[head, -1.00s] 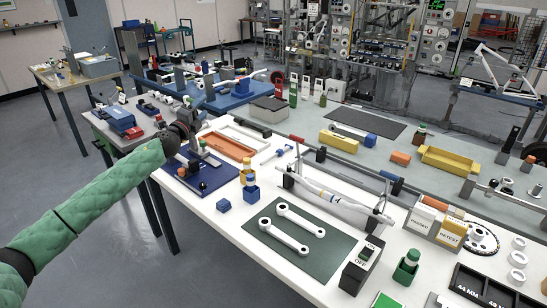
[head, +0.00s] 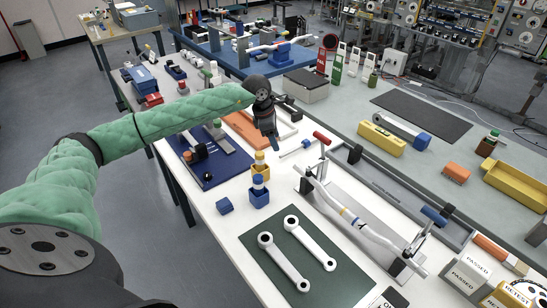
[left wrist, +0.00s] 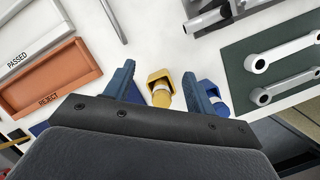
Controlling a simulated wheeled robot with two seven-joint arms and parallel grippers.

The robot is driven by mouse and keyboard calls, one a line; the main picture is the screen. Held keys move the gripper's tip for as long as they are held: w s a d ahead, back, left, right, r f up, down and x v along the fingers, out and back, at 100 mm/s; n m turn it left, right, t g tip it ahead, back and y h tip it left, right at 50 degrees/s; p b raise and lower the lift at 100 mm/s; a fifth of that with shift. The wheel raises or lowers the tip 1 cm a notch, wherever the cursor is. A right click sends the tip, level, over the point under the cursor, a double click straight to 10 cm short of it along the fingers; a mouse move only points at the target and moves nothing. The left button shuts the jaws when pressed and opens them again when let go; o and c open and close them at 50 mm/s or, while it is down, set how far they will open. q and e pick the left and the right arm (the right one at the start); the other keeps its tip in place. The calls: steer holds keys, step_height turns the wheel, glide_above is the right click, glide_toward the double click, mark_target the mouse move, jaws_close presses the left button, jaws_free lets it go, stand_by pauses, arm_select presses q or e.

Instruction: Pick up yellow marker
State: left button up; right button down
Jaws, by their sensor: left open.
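The blue marker (left wrist: 212,96) is partly hidden by the right finger there. My left gripper (head: 273,141) is open and empty, above and behind the yellow marker in the head view. It looks apart from the marker, but the exact gap is unclear. My right gripper is not in view.
A dark green mat (head: 292,268) with two grey link parts lies in front. A blue board (head: 211,164) with small parts is to the left. A silver bar fixture (head: 352,222) stands to the right. An orange reject tray (left wrist: 51,77) is nearby. A small blue block (head: 224,206) lies beside the markers.

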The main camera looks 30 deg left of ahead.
mark_target(260, 153)
arm_select(q)
steer(key=s+a+g+y, duration=0.1)
steer(key=s+a, duration=0.1)
steer(key=s+a+m+g+y, duration=0.1)
steer(key=s+a, duration=0.1)
steer(key=shift+s, duration=0.1)
steer(key=shift+s+f, duration=0.15)
steer(key=shift+s, duration=0.05)
steer(key=shift+w+f+m, duration=0.2)
steer(key=shift+f+m, duration=0.1)
steer(key=shift+w+f+p, duration=0.1)
steer(key=shift+f+p, duration=0.35)
steer(key=shift+f, duration=0.55)
steer(key=f+p, duration=0.2)
steer(key=f, duration=0.1)
steer(key=f+p, duration=0.1)
steer(key=shift+d+f, duration=0.15)
steer(key=shift+d, duration=0.1)
steer(key=shift+w+f, duration=0.1)
steer(key=shift+f, duration=0.45)
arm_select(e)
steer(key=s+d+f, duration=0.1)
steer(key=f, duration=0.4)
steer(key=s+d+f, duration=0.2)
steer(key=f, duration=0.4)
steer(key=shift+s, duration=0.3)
arm_select(q)
steer(key=c, duration=1)
